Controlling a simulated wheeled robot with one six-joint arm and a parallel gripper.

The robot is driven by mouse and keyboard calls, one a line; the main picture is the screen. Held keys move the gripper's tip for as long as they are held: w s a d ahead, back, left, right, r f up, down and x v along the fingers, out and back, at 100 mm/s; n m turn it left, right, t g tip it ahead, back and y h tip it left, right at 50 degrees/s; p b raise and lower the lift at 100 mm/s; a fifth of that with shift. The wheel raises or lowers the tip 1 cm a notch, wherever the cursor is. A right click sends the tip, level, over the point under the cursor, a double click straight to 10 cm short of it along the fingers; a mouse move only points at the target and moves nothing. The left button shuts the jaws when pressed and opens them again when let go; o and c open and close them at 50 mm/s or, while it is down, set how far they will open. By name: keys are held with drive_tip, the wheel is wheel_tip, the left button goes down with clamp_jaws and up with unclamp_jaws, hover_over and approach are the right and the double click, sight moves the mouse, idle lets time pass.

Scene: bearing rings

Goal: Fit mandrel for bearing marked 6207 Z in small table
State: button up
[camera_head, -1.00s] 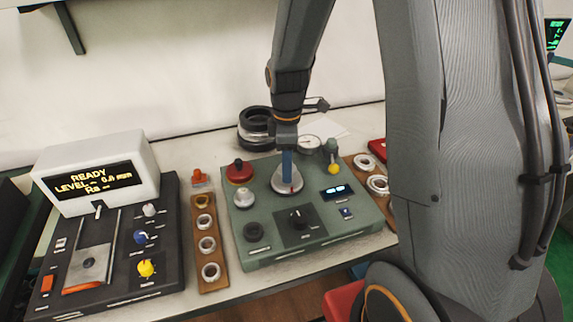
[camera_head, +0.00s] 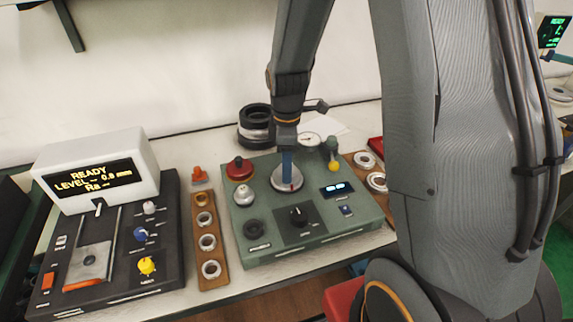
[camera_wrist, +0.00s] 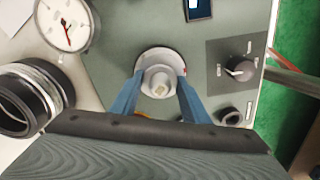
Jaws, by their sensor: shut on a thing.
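My gripper (camera_head: 287,172) points down over the round metal seat (camera_head: 280,186) on the green bearing tester (camera_head: 262,222). In the wrist view, the blue fingers of my gripper (camera_wrist: 161,88) are shut on a pale stepped mandrel (camera_wrist: 160,82). The mandrel is at the middle of the seat, which also shows in the wrist view (camera_wrist: 147,60). I cannot tell whether it is fully seated. In the head view the fingers hide most of the mandrel. No bearing marking is legible.
A wooden rack (camera_head: 205,266) with several rings stands left of the tester, and another ring rack is at its right. A dark device with a READY display (camera_head: 95,177) is at far left. Stacked black rings (camera_head: 254,128) and a dial gauge (camera_wrist: 67,24) are behind the tester.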

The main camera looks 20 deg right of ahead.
idle(0.3)
drive_tip(key=o, duration=1.3)
drive_tip(key=shift+f, duration=0.15)
drive_tip(key=shift+o, duration=0.4)
drive_tip(key=shift+s, duration=0.15)
drive_tip(key=shift+s, duration=0.1)
drive_tip(key=shift+w+r+b, duration=0.2)
drive_tip(key=shift+r+b, duration=0.2)
drive_tip(key=shift+r, duration=1.65)
drive_tip(key=shift+w+r+b, duration=0.15)
drive_tip(key=shift+r+b, duration=0.2)
drive_tip(key=shift+r, duration=1.65)
